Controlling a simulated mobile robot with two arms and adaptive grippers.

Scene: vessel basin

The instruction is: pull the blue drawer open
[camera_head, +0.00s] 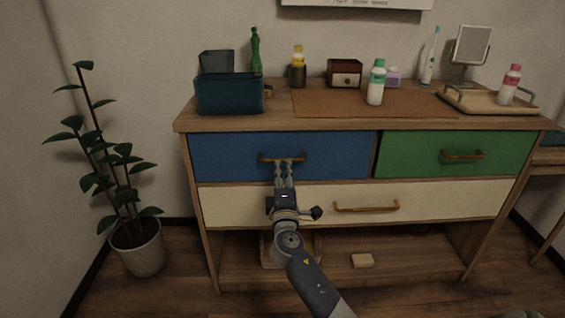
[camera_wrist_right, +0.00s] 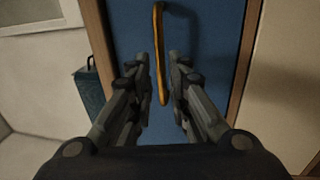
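The blue drawer (camera_head: 330,150) is the upper left drawer of the wooden cabinet, and its front looks flush and closed. Its bar handle (camera_head: 268,158) is level across the front; it also shows upright in the right wrist view (camera_wrist_right: 159,80) against the blue front (camera_wrist_right: 205,60). My right gripper (camera_head: 284,166) reaches up to the handle's middle and covers part of it. In the right wrist view, its two fingers (camera_wrist_right: 159,58) stand apart on either side of the bar, with a small gap visible on both sides.
A green drawer (camera_head: 455,153) is to the right and a cream drawer (camera_head: 440,204) below. On the cabinet top stand a dark blue bin (camera_head: 230,95), a green bottle (camera_head: 256,55), other bottles and a tray (camera_head: 480,101). A potted plant (camera_head: 137,246) is on the left.

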